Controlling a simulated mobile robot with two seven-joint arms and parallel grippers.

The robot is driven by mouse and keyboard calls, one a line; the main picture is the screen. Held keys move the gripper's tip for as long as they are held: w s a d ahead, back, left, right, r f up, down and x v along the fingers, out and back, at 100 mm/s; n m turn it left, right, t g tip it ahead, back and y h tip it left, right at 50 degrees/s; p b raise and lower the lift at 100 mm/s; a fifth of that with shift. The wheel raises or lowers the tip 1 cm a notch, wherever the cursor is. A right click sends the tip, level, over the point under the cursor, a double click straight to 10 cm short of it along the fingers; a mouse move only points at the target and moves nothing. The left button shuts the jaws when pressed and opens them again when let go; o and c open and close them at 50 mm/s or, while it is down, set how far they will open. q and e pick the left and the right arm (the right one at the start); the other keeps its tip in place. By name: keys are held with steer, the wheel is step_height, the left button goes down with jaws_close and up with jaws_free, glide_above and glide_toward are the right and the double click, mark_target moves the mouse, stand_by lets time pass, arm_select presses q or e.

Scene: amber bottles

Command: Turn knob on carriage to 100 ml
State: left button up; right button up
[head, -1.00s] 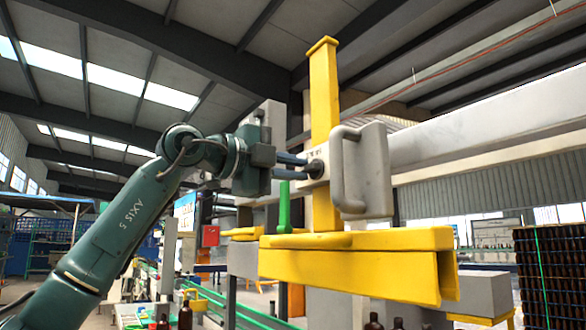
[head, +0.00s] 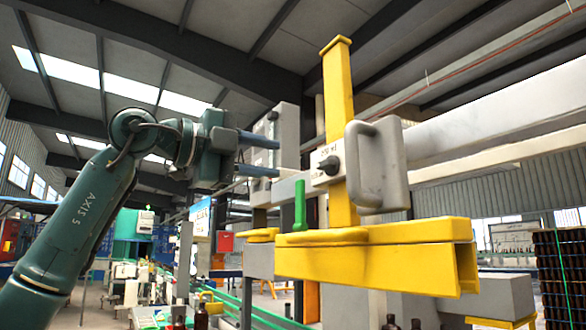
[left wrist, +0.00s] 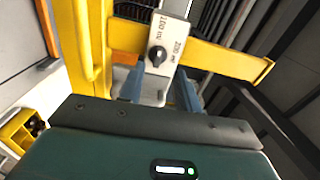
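The black knob (head: 329,165) sits on a small white plate (head: 320,176) on the carriage, beside the yellow upright (head: 340,120). The left wrist view shows the knob (left wrist: 157,56) with "100 ml" and "200 ml" printed on the plate (left wrist: 171,35). I cannot surely tell which mark its pointer faces. My left gripper (head: 276,155) is open and empty, to the left of the knob and apart from it. Its two blue-grey fingers (left wrist: 158,90) show spread in the left wrist view. My right gripper is not in view.
A grey handle (head: 365,165) stands out just right of the knob. A yellow beam (head: 370,262) runs below, with a green lever (head: 300,206) on its left part. Brown bottles (head: 201,318) stand low in front.

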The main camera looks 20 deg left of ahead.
arm_select(q)
steer(key=v, duration=0.4)
steer(key=shift+s+a, duration=0.15)
steer(key=shift+s, duration=0.05)
stand_by(0.4)
